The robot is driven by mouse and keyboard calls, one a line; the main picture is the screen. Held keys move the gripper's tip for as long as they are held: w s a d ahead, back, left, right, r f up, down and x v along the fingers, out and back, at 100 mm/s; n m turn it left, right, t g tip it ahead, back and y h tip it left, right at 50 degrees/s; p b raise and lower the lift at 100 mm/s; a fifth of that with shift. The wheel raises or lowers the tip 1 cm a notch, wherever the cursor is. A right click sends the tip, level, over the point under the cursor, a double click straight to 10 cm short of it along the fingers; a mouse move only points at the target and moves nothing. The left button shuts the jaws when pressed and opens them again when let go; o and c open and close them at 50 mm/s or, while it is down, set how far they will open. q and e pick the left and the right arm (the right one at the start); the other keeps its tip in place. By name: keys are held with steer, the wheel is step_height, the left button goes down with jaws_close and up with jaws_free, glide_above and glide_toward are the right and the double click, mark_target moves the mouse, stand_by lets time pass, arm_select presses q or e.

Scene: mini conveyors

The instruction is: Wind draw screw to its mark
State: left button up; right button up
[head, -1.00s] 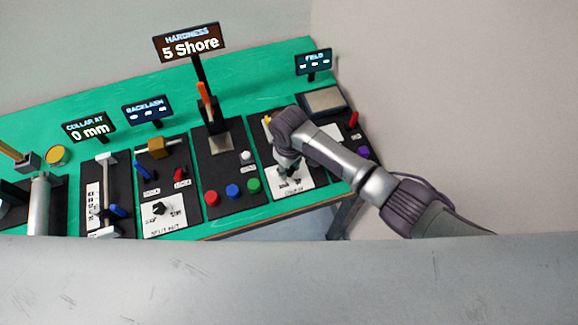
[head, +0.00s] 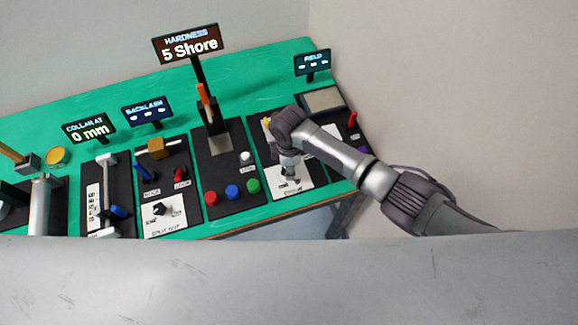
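No part in the head view carries a readable "draw screw" label, so I cannot tell for sure which one it is. My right gripper (head: 290,176) points down over the white label plate (head: 306,183) of a dark panel on the right. That plate's lettering is too small to read, and the gripper hides the control under it. I cannot tell whether its fingers are open or shut, or touch anything. The split nut panel has a black knob (head: 160,209) on a white plate. The collar sign (head: 89,128) reads 0 mm. My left gripper is not in view.
The green table (head: 240,90) holds several dark panels. The hardness sign (head: 188,46) reads 5 Shore above red, blue and green buttons (head: 232,192). Backlash (head: 147,110) and field (head: 312,62) signs stand behind. A grey surface fills the bottom of the view.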

steer(key=n, duration=0.3)
steer(key=n+b, duration=0.1)
steer(key=n, duration=0.2)
steer(key=shift+w+a, duration=0.1)
steer(key=shift+w, duration=0.1)
steer(key=n+b, duration=0.2)
steer(key=n, duration=0.4)
steer(key=shift+w+a+n, duration=0.1)
steer(key=shift+n, duration=0.3)
steer(key=n+b, duration=0.3)
steer(key=n, duration=0.3)
steer(key=shift+a, duration=0.1)
steer(key=n+b, duration=0.2)
steer(key=n, duration=0.4)
steer(key=shift+a+b, duration=0.1)
steer(key=shift+b, duration=0.2)
steer(key=o, duration=1.2)
steer(key=shift+c, duration=0.2)
steer(key=shift+r, duration=0.15)
